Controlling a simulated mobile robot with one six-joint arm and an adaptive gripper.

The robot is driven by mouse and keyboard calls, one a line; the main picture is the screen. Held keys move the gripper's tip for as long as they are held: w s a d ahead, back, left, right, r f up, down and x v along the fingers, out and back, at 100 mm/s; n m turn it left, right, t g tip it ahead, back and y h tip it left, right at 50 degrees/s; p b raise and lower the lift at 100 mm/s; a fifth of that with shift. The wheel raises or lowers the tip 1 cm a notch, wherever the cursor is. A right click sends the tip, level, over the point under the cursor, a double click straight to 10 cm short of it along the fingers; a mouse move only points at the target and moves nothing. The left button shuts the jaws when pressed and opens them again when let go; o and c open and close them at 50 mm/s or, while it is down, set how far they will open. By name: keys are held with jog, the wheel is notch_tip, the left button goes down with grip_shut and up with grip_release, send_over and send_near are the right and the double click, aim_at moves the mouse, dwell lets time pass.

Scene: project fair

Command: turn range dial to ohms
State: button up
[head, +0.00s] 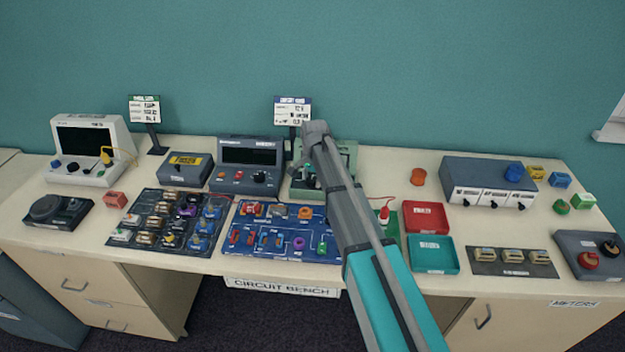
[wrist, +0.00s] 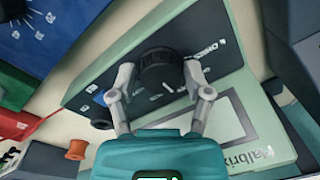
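The green meter (head: 350,153) stands at the back middle of the bench, mostly hidden by my arm in the head view. In the wrist view the meter (wrist: 222,118) fills the middle, tilted, with its screen frame and lettering near the bottom right. Its round black range dial (wrist: 161,72) lies between the two fingers of my gripper (wrist: 159,76). The fingers stand one on each side of the dial, apart, with what looks like a narrow gap to it.
A dark grey meter (head: 247,165) stands close left of the green one. A blue circuit board (head: 283,250) lies in front. A red tray (head: 426,218) and a teal tray (head: 433,254) are to the right. An orange spool (head: 418,177) stands behind them.

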jog(key=c, duration=0.6)
jog(key=shift+n, duration=0.5)
jog(key=shift+d+n, duration=0.1)
jog(key=shift+n, duration=3)
jog(key=o, duration=1.2)
jog(key=shift+m, duration=0.3)
